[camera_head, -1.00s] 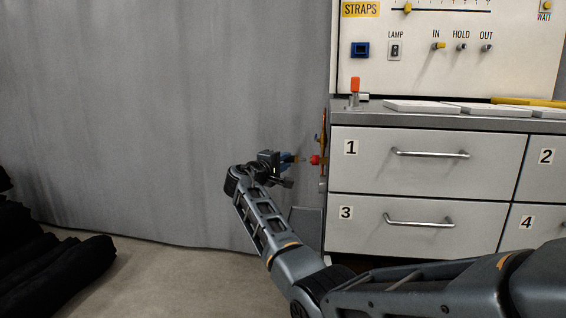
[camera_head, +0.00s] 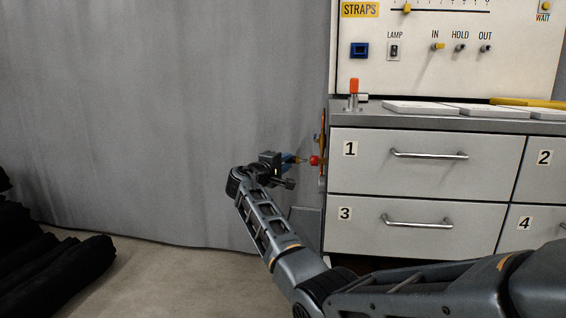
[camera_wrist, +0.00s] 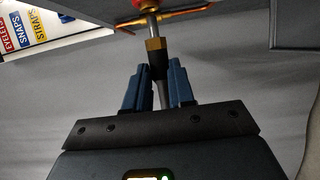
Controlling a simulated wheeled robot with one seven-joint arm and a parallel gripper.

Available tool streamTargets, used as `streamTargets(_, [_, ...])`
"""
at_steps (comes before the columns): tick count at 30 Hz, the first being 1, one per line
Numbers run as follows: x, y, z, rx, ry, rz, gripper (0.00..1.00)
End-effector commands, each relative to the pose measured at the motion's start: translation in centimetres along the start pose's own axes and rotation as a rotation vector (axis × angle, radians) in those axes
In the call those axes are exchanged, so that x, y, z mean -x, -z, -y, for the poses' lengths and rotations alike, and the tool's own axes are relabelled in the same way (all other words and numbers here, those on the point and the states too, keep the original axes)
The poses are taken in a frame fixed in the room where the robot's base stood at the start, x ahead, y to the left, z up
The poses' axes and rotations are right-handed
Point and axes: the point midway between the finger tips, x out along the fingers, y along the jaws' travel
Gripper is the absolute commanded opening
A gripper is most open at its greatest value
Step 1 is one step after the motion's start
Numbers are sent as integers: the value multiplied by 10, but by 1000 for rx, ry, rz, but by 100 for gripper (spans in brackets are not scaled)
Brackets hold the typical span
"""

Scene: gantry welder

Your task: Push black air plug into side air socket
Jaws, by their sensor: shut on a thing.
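My gripper (camera_head: 290,159) is at the left side of the drawer cabinet, pointing right towards it. In the wrist view its two blue fingers (camera_wrist: 156,80) are shut on the black air plug (camera_wrist: 157,68). The plug has a brass collar and a silver stem pointing away from the gripper. The stem's far end meets or overlaps a red part (camera_wrist: 148,3) at the top edge. That red part, likely at the side air socket, shows as a small red knob (camera_head: 314,160) in the head view. I cannot tell whether the tip is inside it.
Orange-brown fittings (camera_head: 323,140) run along the cabinet's side by the red part. The drawer cabinet (camera_head: 370,180) stands right, with a control panel (camera_head: 440,70) above. A grey curtain (camera_head: 150,120) hangs behind my arm. Black bundles (camera_head: 60,270) lie on the floor at left.

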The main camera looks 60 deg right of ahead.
Motion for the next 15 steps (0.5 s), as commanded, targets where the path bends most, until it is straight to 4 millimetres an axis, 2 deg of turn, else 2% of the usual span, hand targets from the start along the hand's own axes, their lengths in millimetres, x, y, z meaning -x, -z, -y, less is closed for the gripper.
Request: streamTargets(15, [-4, -11, -1, 0, 0, -1, 0])
